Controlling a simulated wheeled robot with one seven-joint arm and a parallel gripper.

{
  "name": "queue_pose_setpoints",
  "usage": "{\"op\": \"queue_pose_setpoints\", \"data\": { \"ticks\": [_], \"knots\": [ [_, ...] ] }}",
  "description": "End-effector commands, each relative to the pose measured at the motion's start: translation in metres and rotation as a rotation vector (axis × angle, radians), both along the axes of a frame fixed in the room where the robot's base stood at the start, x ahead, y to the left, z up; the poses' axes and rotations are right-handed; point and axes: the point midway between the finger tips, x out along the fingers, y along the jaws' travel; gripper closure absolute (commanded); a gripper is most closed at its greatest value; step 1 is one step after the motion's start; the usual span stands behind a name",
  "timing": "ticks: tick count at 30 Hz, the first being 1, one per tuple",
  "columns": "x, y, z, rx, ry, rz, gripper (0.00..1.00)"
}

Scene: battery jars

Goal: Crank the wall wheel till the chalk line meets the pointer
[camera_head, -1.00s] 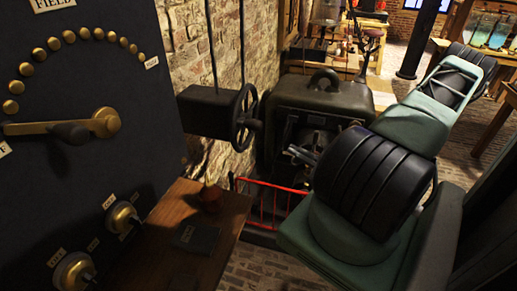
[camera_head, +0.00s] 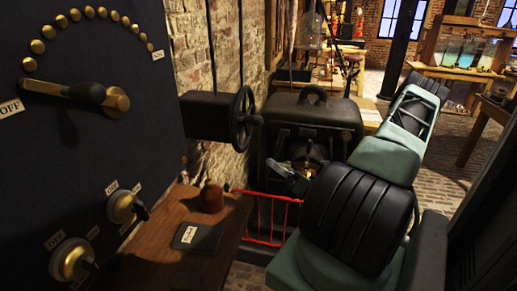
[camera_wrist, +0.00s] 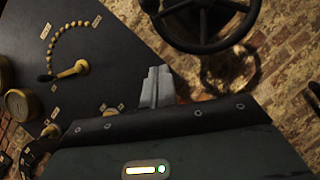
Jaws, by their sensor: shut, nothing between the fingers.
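The wall wheel (camera_head: 243,118) is a dark spoked handwheel on the side of a black box (camera_head: 206,114) at the brick wall. It shows nearly edge-on in the head view, with a small knob (camera_head: 254,120) on its rim side. In the wrist view, the wheel (camera_wrist: 207,18) is at the top, cut off by the frame edge. My gripper (camera_wrist: 158,87) is shut and empty, below and left of the wheel and apart from it. In the head view, my gripper (camera_head: 277,168) is right of and lower than the wheel. I cannot make out a chalk line or a pointer.
A dark panel (camera_head: 85,150) with brass studs, a lever and dials stands at left. A dark machine (camera_head: 313,112) and red railing (camera_head: 268,215) stand beyond.

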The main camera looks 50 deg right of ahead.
Motion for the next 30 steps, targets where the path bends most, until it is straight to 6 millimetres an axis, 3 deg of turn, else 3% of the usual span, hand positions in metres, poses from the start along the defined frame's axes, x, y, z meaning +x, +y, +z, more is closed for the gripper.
{"op": "queue_pose_setpoints", "data": {
  "ticks": [5,16,22,30],
  "knots": [
    [0.021,0.003,0.013,0.002,-0.001,0.004,1.00],
    [0.091,0.010,0.041,0.001,0.000,0.004,1.00],
    [0.089,-0.009,0.063,-0.001,0.001,-0.001,1.00],
    [0.089,-0.016,0.069,0.002,0.001,0.000,1.00]
  ]
}}
